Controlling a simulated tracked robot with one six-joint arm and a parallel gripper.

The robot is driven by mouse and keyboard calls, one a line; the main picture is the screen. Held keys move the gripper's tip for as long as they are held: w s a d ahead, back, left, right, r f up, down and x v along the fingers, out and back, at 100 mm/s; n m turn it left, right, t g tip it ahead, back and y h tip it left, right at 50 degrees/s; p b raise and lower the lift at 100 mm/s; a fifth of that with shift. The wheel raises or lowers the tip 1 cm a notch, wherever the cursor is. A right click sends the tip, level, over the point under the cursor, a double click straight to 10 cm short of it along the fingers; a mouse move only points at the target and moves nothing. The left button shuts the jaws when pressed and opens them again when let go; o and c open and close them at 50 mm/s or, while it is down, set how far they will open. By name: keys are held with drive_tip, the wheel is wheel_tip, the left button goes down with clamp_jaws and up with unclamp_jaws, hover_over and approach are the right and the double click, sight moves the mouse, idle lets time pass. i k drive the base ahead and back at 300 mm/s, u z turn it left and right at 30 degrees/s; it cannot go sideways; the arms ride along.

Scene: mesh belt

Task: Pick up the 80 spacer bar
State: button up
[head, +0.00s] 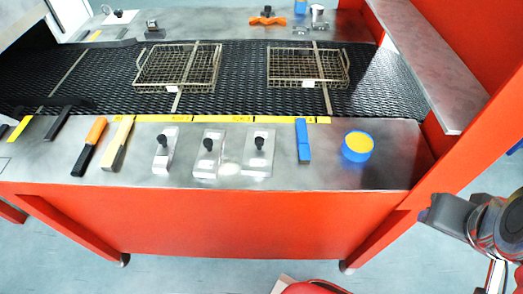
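Several bar-shaped pieces lie on the near steel ledge (330,180). One is a short blue bar (303,141). My gripper (428,213) is at the lower right, beyond the ledge's right end and apart from all these pieces. Its fingers are too small and turned away to show whether they are open.
Three metal plates with black knobs (208,152) and a blue and yellow round tin (357,146) share the ledge. Two wire baskets (180,67) (308,66) sit on the black mesh belt (240,70). A red frame post (395,215) stands between my gripper and the ledge.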

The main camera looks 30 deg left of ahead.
sight(258, 156)
drive_tip(key=z, duration=0.05)
drive_tip(key=k, duration=1.25)
drive_tip(key=u, duration=1.85)
drive_tip(key=i, duration=1)
drive_tip(key=u, duration=0.1)
